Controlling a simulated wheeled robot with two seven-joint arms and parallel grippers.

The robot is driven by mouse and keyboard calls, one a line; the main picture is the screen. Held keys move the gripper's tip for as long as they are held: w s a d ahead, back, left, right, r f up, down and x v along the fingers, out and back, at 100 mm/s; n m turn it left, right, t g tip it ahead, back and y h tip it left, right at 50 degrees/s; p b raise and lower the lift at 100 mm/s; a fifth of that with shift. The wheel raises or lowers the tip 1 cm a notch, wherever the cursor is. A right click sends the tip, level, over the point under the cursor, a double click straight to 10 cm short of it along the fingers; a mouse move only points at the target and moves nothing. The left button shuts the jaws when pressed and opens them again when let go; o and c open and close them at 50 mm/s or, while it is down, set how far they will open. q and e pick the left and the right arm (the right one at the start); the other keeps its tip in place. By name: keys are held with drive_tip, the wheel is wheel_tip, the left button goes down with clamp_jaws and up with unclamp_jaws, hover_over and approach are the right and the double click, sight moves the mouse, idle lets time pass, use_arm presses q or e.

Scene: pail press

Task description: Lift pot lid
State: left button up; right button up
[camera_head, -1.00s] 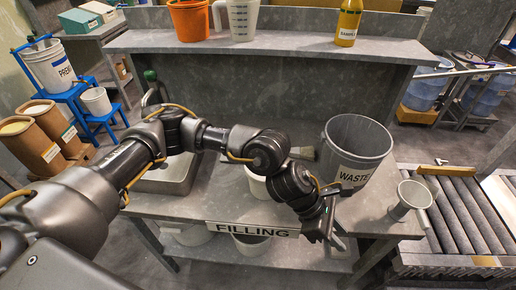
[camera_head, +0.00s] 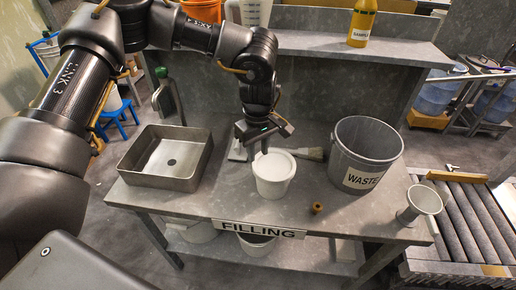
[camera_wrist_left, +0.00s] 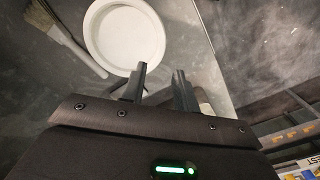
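A white pail (camera_head: 272,187) stands upright on the grey bench. Its round white top (camera_head: 274,166) looks like a lid with a raised rim; it also shows in the left wrist view (camera_wrist_left: 124,37). My left gripper (camera_head: 258,150) points down just behind the pail, at its far rim in the head view. In the left wrist view its two fingers (camera_wrist_left: 159,72) are apart with nothing between them, and the left fingertip is close to the rim. I cannot tell whether it touches. My right gripper is not in view.
A grey WASTE bin (camera_head: 363,152), a small brown knob-like piece (camera_head: 317,208) and a brush (camera_head: 312,154) are right of the pail. A metal sink (camera_head: 150,170) is left. A grey cup (camera_head: 420,203) stands at the right bench end. A shelf edge (camera_head: 340,52) runs behind.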

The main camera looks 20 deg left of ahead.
sight(258, 173)
use_arm(q)
wheel_tip(258, 173, down, 8)
drive_tip(key=b, duration=0.6)
drive_tip(key=shift+f, duration=0.15)
drive_tip(key=shift+r+p, duration=0.45)
drive_tip(key=shift+r, duration=0.05)
drive_tip(key=shift+c, duration=1.1)
clamp_jaws()
